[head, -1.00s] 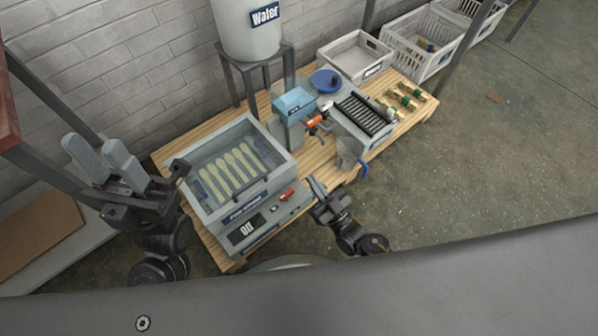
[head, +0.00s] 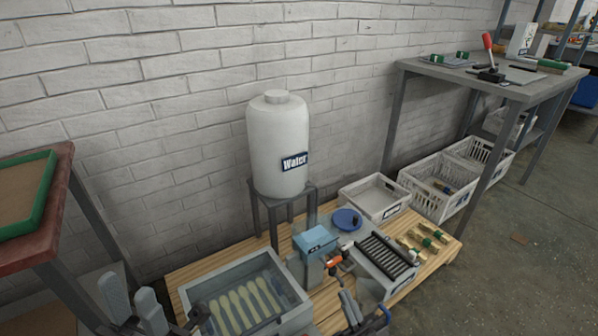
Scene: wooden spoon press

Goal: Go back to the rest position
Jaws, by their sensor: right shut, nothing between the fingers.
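My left gripper (head: 131,291) is at the bottom left of the head view, left of the grey box with the spoons. Its two grey fingers point up and stand apart, with nothing visible between them. My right gripper (head: 346,300) is at the bottom centre, right of that box and in front of the blue press unit. Its fingers are together and hold nothing. Most of both arms is cut off by the lower picture edge.
The clear-lidded grey box (head: 283,285) holds several pale wooden spoons (head: 243,309). A white Water tank (head: 277,145) stands behind it. A blue unit (head: 316,239) and roller tray (head: 388,257) are to the right. A red-topped table (head: 58,225) borders the left.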

